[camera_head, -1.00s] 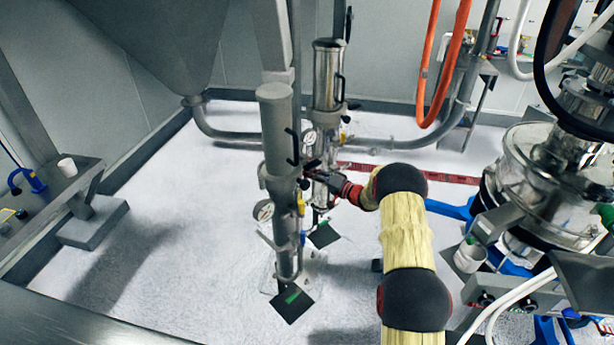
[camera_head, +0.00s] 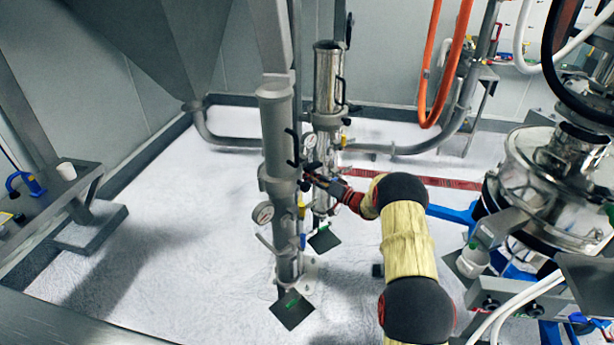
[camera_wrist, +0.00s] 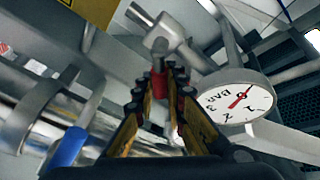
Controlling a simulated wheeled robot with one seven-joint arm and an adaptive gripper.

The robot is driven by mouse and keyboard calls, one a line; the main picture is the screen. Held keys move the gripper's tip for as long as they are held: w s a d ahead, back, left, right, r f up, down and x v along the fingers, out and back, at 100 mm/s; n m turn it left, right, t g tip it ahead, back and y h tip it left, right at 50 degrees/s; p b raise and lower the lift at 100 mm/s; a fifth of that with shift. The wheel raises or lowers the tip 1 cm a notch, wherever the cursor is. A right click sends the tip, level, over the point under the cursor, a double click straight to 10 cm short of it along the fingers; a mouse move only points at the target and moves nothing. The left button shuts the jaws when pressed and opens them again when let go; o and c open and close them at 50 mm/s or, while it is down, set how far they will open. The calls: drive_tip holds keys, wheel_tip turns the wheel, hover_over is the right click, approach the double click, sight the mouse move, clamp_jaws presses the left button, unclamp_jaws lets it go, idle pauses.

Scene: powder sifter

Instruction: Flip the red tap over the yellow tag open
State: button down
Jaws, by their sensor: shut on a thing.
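My gripper (camera_head: 310,178) is at the right side of the front grey column (camera_head: 276,140), seen small in the head view. In the wrist view my gripper (camera_wrist: 160,82) has its fingers closed around a small red piece (camera_wrist: 159,86), which looks like the red tap's handle. The fingers hide most of it, so its angle is hard to tell. A yellow tag (camera_wrist: 90,10) shows at the top left of the wrist view. A yellow piece (camera_head: 301,206) shows on the column below the gripper in the head view.
A white dial gauge (camera_wrist: 236,98) is close to the right of my fingers. A blue handle (camera_wrist: 68,148) and grey pipes are at the left. In the head view a steel column (camera_head: 327,80) stands behind, and a large steel vessel (camera_head: 545,180) stands at the right.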

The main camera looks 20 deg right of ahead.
drive_tip(key=c, duration=1.8)
unclamp_jaws()
